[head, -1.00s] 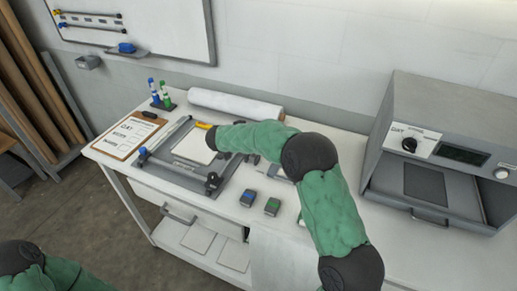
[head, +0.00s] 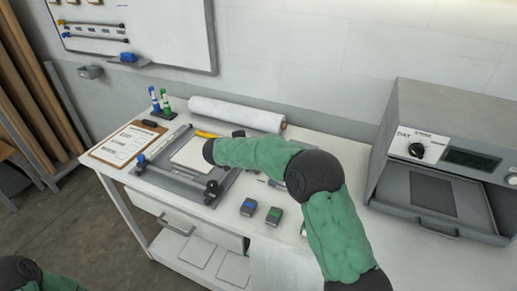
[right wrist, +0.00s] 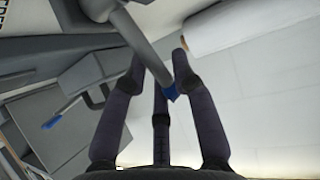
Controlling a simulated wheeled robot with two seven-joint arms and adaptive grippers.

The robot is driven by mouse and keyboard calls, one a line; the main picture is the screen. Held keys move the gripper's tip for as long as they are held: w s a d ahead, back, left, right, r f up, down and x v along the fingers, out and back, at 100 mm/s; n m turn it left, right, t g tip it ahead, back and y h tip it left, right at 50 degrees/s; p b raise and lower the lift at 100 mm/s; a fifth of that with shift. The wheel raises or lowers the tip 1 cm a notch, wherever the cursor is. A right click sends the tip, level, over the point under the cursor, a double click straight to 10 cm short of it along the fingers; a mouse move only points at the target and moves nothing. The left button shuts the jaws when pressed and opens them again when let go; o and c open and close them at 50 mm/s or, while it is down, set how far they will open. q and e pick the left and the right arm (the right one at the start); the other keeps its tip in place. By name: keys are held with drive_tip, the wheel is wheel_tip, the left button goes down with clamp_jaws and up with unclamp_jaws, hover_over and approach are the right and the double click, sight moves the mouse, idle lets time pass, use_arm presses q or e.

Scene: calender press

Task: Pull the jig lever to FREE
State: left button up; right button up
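The grey jig (head: 178,184) lies on the white bench with a pale sheet (head: 190,153) on it. A blue knob (head: 141,159) shows at its left corner. In the head view my right forearm covers the jig's far right side, and my right gripper is hidden behind it. In the right wrist view my right gripper (right wrist: 160,62) has its fingers spread. A grey lever-like bar (right wrist: 147,45) with a blue tip (right wrist: 171,94) slants between them; I cannot tell whether they touch it. My left gripper is out of view; only its arm shows at lower left.
A white roll (head: 237,114) lies behind the jig. A clipboard (head: 127,142) and markers (head: 160,101) are to its left. Two small blocks, blue (head: 249,207) and green (head: 273,217), sit in front. A grey press (head: 440,160) stands at right. A second blue-ended handle (right wrist: 52,121) shows in the wrist view.

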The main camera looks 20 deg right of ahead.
drive_tip(key=shift+o, duration=0.9)
drive_tip(key=shift+a+f, duration=0.15)
drive_tip(key=shift+a, duration=0.05)
drive_tip(key=shift+w, duration=0.1)
drive_tip(key=shift+r, duration=0.2)
drive_tip(key=v, duration=1.2)
drive_tip(key=shift+d, duration=0.1)
